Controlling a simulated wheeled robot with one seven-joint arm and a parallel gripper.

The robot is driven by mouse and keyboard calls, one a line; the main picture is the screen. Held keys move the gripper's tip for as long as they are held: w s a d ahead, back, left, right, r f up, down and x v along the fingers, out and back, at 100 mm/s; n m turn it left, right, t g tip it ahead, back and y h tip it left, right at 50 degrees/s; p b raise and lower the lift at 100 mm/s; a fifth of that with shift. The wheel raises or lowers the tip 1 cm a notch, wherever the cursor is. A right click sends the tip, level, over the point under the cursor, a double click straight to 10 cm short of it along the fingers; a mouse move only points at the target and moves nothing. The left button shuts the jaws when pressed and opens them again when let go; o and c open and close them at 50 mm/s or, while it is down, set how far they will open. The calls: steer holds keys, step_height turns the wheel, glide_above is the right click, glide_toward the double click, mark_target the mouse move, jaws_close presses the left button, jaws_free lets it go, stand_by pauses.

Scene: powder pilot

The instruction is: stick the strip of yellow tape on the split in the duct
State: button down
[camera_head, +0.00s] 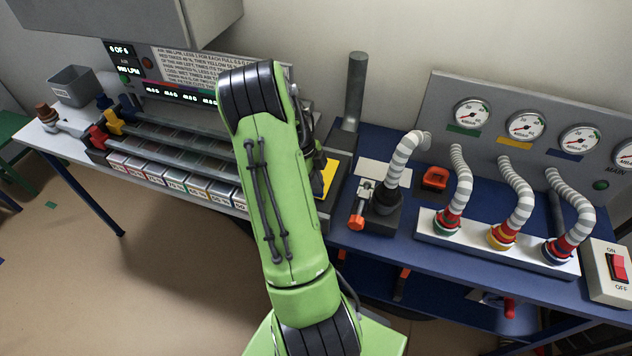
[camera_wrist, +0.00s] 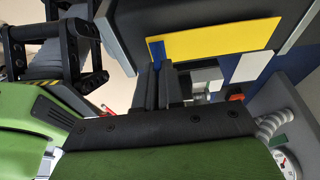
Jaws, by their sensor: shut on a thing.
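The strip of yellow tape (camera_wrist: 215,40) lies across the upper part of the wrist view, in front of a dark grey surface. It has a blue tab (camera_wrist: 156,52) at its left end. My gripper (camera_wrist: 160,72) is shut on this blue tab. A yellow patch (camera_head: 329,178), seemingly the same strip, shows just right of my arm in the head view. There my arm hides the gripper. I cannot tell whether the strip touches the grey surface behind it. I cannot make out the split in the duct in either view.
Several ribbed hoses (camera_head: 517,200) and gauges (camera_head: 525,125) stand at the right of the blue bench (camera_head: 410,235). A grey upright pipe (camera_head: 355,90) rises behind my arm. A rack of labelled trays (camera_head: 170,178) is at the left. An on/off switch box (camera_head: 606,272) sits far right.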

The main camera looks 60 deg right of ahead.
steer(key=shift+a+f+b, duration=0.1)
steer(key=shift+f+b, duration=0.55)
steer(key=shift+b, duration=0.15)
stand_by(1.9)
steer(key=c, duration=1.2)
jaws_free()
steer(key=shift+r, duration=0.1)
steer(key=shift+r+p, duration=1.95)
steer(key=shift+r, duration=1.15)
steer(key=shift+f, duration=0.1)
